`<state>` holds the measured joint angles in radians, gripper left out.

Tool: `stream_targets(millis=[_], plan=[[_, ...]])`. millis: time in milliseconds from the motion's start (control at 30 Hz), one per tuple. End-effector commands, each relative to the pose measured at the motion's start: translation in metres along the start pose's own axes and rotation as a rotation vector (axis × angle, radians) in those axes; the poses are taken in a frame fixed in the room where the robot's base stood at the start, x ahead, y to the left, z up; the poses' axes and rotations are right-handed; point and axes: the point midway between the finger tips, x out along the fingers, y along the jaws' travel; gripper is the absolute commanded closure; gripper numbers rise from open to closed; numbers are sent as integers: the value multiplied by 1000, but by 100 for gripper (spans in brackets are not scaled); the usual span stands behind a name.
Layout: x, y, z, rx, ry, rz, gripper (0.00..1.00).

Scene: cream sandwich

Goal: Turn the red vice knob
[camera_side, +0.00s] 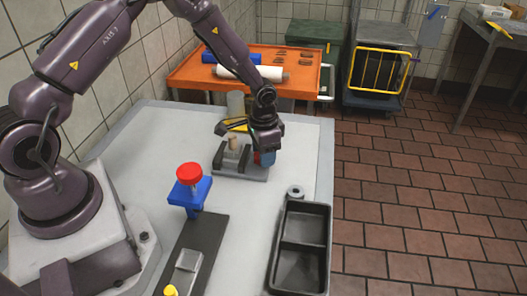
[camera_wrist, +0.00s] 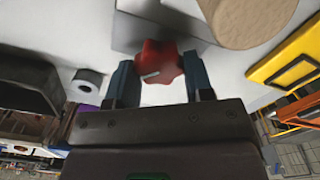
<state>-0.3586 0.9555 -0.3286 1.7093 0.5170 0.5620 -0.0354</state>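The red vice knob (camera_wrist: 160,62) is a lobed knob with a pale mark on its face. The cylinder also shows in the wrist view (camera_wrist: 240,20). My gripper (camera_wrist: 160,80) is at the knob, one blue-grey finger on each side, and the knob fills the gap between them. In the side view my gripper (camera_side: 265,158) is at the right end of the vice and mostly hides the knob.
A red button on a blue stand (camera_side: 190,185) stands nearer the camera. A black two-part tray (camera_side: 300,240) and a small grey ring (camera_side: 295,191) lie at the table's right edge. A yellow item (camera_side: 236,125) is behind the vice. An orange cart (camera_side: 190,75) stands beyond the table.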

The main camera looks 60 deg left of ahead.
Motion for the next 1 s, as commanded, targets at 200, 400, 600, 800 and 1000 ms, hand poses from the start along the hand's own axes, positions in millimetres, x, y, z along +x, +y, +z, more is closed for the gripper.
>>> stream_targets(millis=[200, 400, 600, 800, 1000], plan=[[0, 0, 0, 3, -1, -1, 76], [0, 0, 0, 53, -1, -1, 76], [0, 0, 1, 172, -3, 0, 76], [0, 1, 1, 313, -4, 0, 76], [-1, 1, 1, 428, -4, 1, 76]])
